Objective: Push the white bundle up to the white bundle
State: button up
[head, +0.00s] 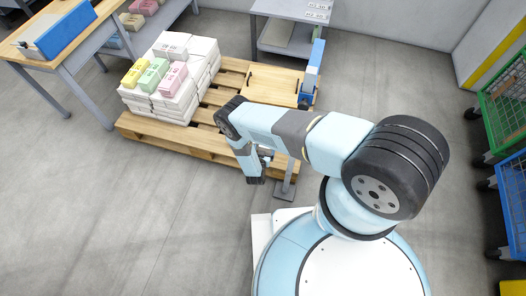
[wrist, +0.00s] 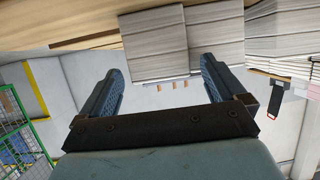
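White bundles (head: 200,55) are stacked in a block on the left part of a wooden pallet (head: 150,132). Yellow (head: 134,73), green (head: 153,75) and pink (head: 173,77) bundles lie on top at the near side. In the wrist view, a white bundle (wrist: 152,48) shows ahead between the fingers, with another white bundle (wrist: 214,25) close on its right. I cannot tell whether the fingers touch it. My gripper (wrist: 162,66) is open with nothing gripped. In the head view it hangs by the pallet's near edge, right of the stack, partly hidden by my arm.
A wooden board (head: 268,85) lies on the pallet's right part, beside a blue-topped post (head: 312,70). A wooden table (head: 60,30) stands at left and a grey table (head: 290,12) behind. Green (head: 505,105) and blue (head: 512,185) crates stand at right. The near-left floor is clear.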

grip_shut()
jog(key=shift+o, duration=0.6)
grip_release()
jog(key=v, duration=1.3)
jog(key=shift+s, duration=0.4)
jog(key=shift+a, duration=0.15)
